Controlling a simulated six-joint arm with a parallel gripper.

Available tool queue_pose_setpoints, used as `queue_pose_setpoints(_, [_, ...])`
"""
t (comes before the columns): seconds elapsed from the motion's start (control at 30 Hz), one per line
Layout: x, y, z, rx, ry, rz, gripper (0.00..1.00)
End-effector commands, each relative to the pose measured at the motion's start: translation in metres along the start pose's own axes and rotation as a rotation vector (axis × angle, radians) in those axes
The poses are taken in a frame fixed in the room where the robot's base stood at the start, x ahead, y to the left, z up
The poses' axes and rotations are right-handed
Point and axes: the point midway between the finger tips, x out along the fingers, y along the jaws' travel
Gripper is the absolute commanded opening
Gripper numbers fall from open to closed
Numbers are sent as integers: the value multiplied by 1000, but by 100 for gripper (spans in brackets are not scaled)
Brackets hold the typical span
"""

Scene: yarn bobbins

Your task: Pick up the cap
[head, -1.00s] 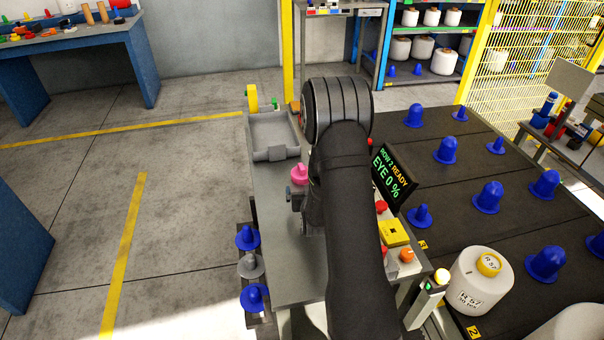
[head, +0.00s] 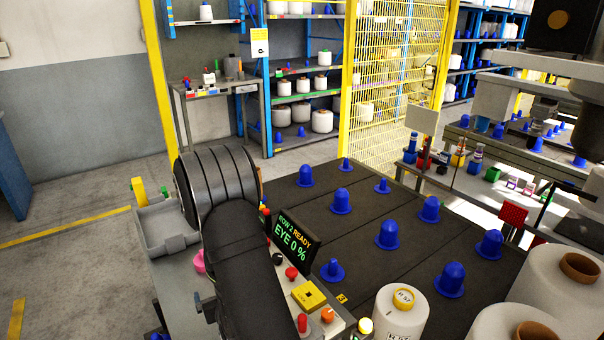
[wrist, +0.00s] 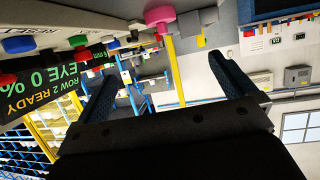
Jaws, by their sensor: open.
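Several blue cone-shaped caps, one at the near right (head: 450,280), stand upright and apart on the dark panelled surface (head: 345,262). A pink knobbed piece, possibly a cap, shows beside my arm in the head view (head: 199,263); my arm partly hides it. A pink piece also shows at the top of the wrist view (wrist: 160,16), which looks upside down. My gripper (wrist: 166,65) is open, with nothing between its two dark fingers. The pink piece lies beyond the fingertips, not touching them. In the head view my arm hides the fingers.
A grey tray (head: 151,241) sits left of my arm. A display (head: 293,240) and a button panel (head: 310,295) stand right of it. White bobbins, one with a yellow top (head: 398,318), stand at the front right. A yellow mesh fence (head: 395,60) is behind.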

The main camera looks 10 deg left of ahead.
Motion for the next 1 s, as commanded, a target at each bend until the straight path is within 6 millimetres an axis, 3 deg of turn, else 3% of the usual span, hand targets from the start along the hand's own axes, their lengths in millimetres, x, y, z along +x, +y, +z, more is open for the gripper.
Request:
queue_pose_setpoints(0.07, [0,0,0,0,0,0,96])
queue_pose_setpoints(0.13, [0,0,0,0,0,0,82])
queue_pose_setpoints(0.4, [1,0,0,0,-2,0,82])
queue_pose_setpoints(0.5, [10,0,1,-2,-18,-1,82])
queue_pose_setpoints(0.57, [22,-1,2,-4,-42,-2,82])
queue_pose_setpoints(0.8, [104,-5,-1,-26,-222,-14,82])
queue_pose_setpoints(1.0, [161,-7,-13,-48,-396,-27,82])
